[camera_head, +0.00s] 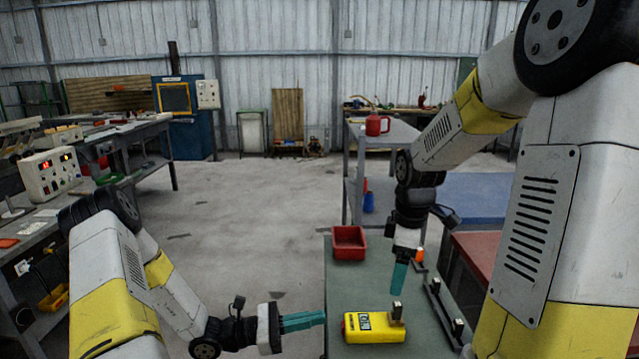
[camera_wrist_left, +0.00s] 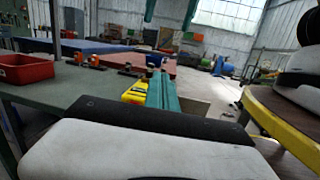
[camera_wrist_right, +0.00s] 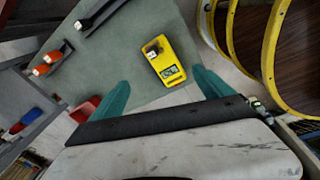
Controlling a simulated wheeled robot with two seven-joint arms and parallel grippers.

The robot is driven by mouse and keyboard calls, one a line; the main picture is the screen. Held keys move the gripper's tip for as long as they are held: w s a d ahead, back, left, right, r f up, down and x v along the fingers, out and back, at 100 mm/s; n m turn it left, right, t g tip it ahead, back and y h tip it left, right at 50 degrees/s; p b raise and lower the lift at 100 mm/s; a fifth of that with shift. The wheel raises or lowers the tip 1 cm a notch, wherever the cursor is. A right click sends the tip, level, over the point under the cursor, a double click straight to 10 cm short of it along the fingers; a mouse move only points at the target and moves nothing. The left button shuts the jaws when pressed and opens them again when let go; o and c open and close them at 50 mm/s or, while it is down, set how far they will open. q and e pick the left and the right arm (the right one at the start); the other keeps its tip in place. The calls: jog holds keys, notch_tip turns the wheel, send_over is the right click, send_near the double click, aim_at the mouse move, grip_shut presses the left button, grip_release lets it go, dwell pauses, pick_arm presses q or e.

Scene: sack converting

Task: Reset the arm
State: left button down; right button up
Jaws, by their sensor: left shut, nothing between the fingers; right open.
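My left gripper (camera_head: 303,321) is shut and empty. It points right at the near left edge of the green-topped table (camera_head: 345,278), beside a yellow device with a display (camera_head: 372,328). In the left wrist view its green fingers (camera_wrist_left: 161,90) lie together, with the yellow device (camera_wrist_left: 135,93) just behind them. My right gripper (camera_head: 398,278) hangs fingers-down above the table, behind the yellow device. In the right wrist view its green fingers (camera_wrist_right: 160,90) are wide apart with nothing held, and the yellow device (camera_wrist_right: 168,62) lies on the table beyond them.
A red bin (camera_head: 349,243) stands at the table's far left corner. A dark rail with upright parts (camera_head: 440,305) and an orange-tipped part (camera_head: 419,256) lie on the right side. A cluttered workbench (camera_head: 120,135) is at left. The floor between is open.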

pick_arm(q)
jog(key=s+a+r+m+t+y, duration=0.1)
jog(key=s+a+r+m+y, duration=0.3)
jog(key=r, duration=0.4)
jog(key=s+a+r+m+t+y, duration=0.1)
jog(key=s+a+r+m+y, duration=0.3)
jog(key=r+m+y, duration=0.3)
jog(key=s+a+r+m+t+y, duration=0.1)
jog(key=s+a+r+m+y, duration=0.3)
jog(key=r+m, duration=0.4)
notch_tip(320, 180, up, 3)
jog(key=shift+s+a+r+m+y, duration=0.2)
jog(key=shift+s+a+m+y, duration=0.25)
jog(key=shift+y, duration=0.55)
pick_arm(e)
jog(key=s+a+r+m+t+y, duration=0.1)
jog(key=s+a+r+m+t, duration=0.1)
jog(key=s+r+m, duration=0.4)
jog(key=s+a+r+m+t+y, duration=0.1)
jog(key=s+a+r+m+t, duration=0.1)
jog(key=s+r+m, duration=0.5)
jog(key=s+r, duration=0.1)
jog(key=s, duration=0.1)
jog(key=shift+s+m+t, duration=0.3)
jog(key=shift+t, duration=0.1)
